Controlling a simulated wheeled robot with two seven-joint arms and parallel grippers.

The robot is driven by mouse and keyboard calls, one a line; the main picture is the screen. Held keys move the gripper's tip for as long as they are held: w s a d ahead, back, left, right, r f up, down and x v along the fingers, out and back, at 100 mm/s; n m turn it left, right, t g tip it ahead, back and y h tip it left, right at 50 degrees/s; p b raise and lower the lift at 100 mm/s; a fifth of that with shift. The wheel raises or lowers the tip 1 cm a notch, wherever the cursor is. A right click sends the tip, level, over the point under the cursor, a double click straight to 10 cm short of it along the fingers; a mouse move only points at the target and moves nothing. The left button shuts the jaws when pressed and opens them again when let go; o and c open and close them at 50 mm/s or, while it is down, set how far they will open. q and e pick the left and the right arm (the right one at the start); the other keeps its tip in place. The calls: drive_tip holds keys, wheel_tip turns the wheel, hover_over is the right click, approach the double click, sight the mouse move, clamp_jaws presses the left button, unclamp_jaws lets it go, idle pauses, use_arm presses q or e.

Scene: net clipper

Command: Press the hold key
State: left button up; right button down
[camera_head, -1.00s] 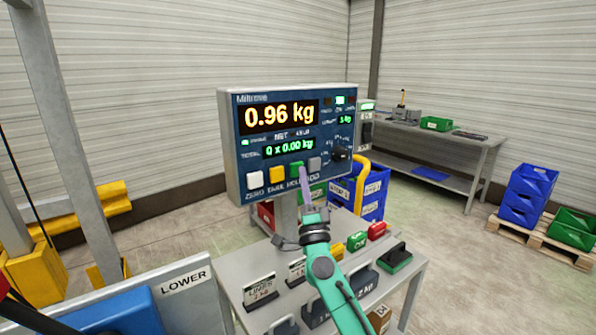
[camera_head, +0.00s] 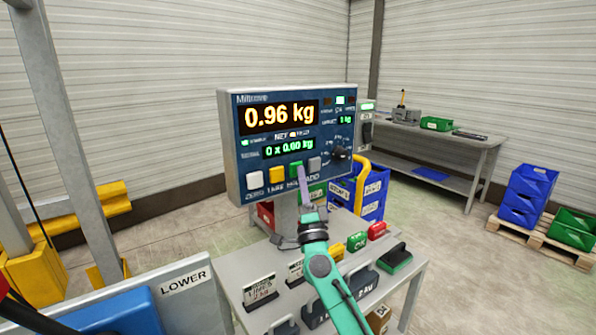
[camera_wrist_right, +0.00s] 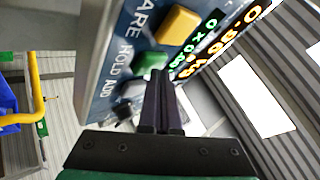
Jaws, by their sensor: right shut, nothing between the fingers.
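The scale's indicator box (camera_head: 290,140) has a blue face showing 0.96 kg. Its key row holds a white key (camera_head: 255,180), a yellow key (camera_head: 277,174), the green hold key (camera_head: 295,169) and a grey key (camera_head: 314,164). In the right wrist view the green key (camera_wrist_right: 151,62) sits by the word HOLD. My right gripper (camera_head: 302,170) is shut and empty, its tips close to the green key's right edge. In the wrist view its fingers (camera_wrist_right: 160,75) reach the green key's edge; I cannot tell whether they touch. My left gripper is not in view.
A rotary knob (camera_head: 340,153) is right of the keys. Blue crates (camera_head: 372,190) stand behind. A panel marked LOWER (camera_head: 190,295) is at lower left.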

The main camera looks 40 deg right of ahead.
drive_tip(key=shift+s, duration=0.75)
drive_tip(key=shift+s+p, duration=0.1)
drive_tip(key=shift+p, duration=0.25)
drive_tip(key=s+p, duration=0.1)
drive_tip(key=s, duration=0.3)
drive_tip(key=shift+s+a, duration=0.1)
drive_tip(key=shift+s, duration=0.3)
drive_tip(key=shift+f, duration=0.1)
